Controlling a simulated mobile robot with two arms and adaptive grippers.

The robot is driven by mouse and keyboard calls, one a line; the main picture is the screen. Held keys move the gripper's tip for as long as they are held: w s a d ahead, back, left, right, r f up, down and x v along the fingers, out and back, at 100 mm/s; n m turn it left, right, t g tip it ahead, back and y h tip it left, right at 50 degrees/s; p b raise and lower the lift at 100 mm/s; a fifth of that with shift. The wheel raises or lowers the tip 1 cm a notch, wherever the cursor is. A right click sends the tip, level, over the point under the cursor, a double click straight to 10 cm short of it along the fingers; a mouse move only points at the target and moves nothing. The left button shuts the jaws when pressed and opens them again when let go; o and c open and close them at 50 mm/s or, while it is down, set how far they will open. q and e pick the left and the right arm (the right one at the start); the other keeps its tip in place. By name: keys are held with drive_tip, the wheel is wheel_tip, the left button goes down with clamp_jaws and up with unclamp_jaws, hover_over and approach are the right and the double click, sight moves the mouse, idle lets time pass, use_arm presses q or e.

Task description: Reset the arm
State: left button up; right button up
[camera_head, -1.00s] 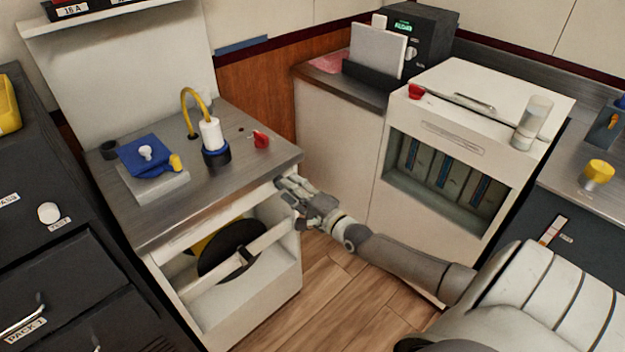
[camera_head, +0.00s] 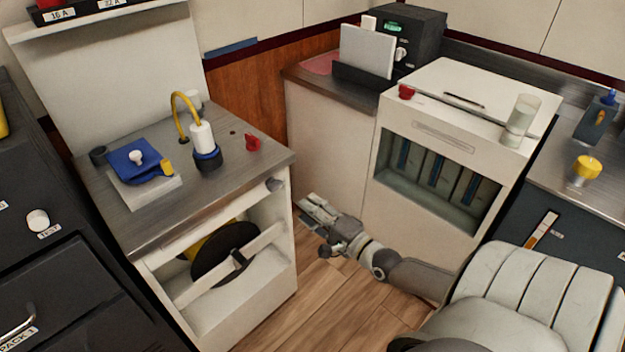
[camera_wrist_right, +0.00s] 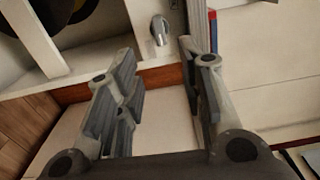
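My right gripper (camera_head: 318,210) hangs in the gap to the right of the white cabinet with the steel top (camera_head: 225,178), below its top edge. In the right wrist view the two fingers (camera_wrist_right: 160,90) stand apart with nothing between them. A small grey metal knob (camera_head: 275,184) sits at the cabinet's upper front corner, apart from the gripper. The same view shows the knob (camera_wrist_right: 159,27) beyond the fingers. My left gripper is not in view.
On the steel top are a blue clamp-like part (camera_head: 140,160), a white cylinder with a yellow hose (camera_head: 203,138) and a red knob (camera_head: 252,143). A white unit with blue-striped slots (camera_head: 480,90) stands at right. Wooden floor (camera_head: 335,300) is free below the gripper.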

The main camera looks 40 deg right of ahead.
idle(0.3)
drive_tip(key=s+f+n+g+h+p, duration=0.1)
drive_tip(key=s+f+n+g, duration=0.4)
drive_tip(key=f, duration=0.9)
drive_tip(key=s+f+n+g+h+p, duration=0.1)
drive_tip(key=s+f+n+g, duration=0.15)
drive_tip(key=s+f, duration=0.75)
use_arm(q)
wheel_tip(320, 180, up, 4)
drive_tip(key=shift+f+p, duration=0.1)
drive_tip(key=shift+p, duration=0.85)
use_arm(e)
drive_tip(key=s+a+f+n+g, duration=0.4)
drive_tip(key=s+a+f+n, duration=0.2)
drive_tip(key=s+f, duration=0.4)
drive_tip(key=s+a+f+n+g, duration=0.5)
drive_tip(key=s+a+f, duration=0.4)
drive_tip(key=s, duration=0.7)
drive_tip(key=shift+a+f+n+y, duration=0.35)
drive_tip(key=shift+f+n, duration=0.3)
drive_tip(key=shift+f, duration=0.25)
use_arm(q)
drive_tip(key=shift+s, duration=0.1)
use_arm(e)
drive_tip(key=shift+g, duration=0.25)
